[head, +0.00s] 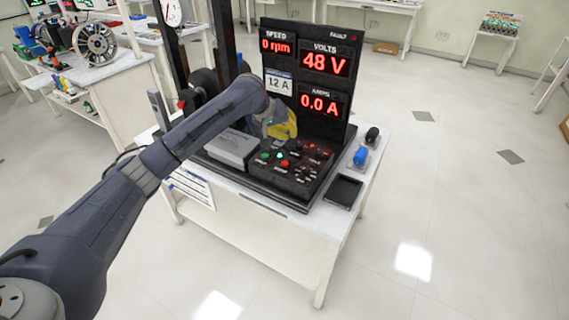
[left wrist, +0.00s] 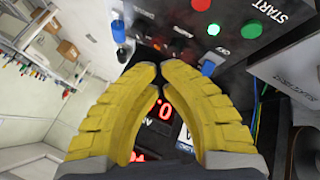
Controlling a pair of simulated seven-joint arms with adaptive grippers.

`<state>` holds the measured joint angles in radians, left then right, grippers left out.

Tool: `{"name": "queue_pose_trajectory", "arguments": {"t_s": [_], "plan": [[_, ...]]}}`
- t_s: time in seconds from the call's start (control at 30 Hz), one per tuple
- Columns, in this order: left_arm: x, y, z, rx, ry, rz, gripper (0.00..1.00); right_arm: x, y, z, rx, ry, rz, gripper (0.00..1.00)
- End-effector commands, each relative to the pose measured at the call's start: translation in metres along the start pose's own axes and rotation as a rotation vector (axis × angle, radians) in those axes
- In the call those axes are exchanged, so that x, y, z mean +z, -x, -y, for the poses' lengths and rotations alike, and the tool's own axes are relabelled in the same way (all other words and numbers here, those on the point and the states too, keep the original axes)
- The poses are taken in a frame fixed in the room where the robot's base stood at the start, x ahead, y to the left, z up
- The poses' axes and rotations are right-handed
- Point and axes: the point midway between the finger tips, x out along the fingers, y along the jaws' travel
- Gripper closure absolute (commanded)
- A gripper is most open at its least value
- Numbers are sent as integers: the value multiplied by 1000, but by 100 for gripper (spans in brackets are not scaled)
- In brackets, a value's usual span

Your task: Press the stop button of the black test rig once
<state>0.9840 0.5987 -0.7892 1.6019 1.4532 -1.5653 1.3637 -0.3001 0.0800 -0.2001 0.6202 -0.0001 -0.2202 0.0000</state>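The black test rig (head: 318,118) stands on a white table, its control panel (head: 300,180) in front of its display board. A red button (head: 284,163), likely the stop button, sits on the panel near a green button (head: 265,156). In the left wrist view the red button (left wrist: 200,4) is at the top edge, and the green button (left wrist: 252,29) is beside the word START. My left gripper (head: 284,127) is above the back of the panel, apart from the buttons. Its yellow fingertips (left wrist: 160,70) meet or nearly meet, with nothing between them. My right gripper is out of view.
The display reads 0 rpm, 48 V and 0.0 A. A grey box (head: 232,148) stands left of the panel. A blue item (head: 361,156) and a black tray (head: 344,191) lie at the table's right.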

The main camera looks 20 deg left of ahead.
Motion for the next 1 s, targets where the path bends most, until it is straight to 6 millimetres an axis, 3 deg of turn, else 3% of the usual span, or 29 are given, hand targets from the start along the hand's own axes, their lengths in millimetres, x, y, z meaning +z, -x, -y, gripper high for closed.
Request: {"name": "queue_pose_trajectory", "arguments": {"t_s": [0.6,1.0], "plan": [[28,-51,27,-1,1,2,100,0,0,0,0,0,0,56],[36,-68,36,1,1,1,100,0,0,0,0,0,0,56]]}}
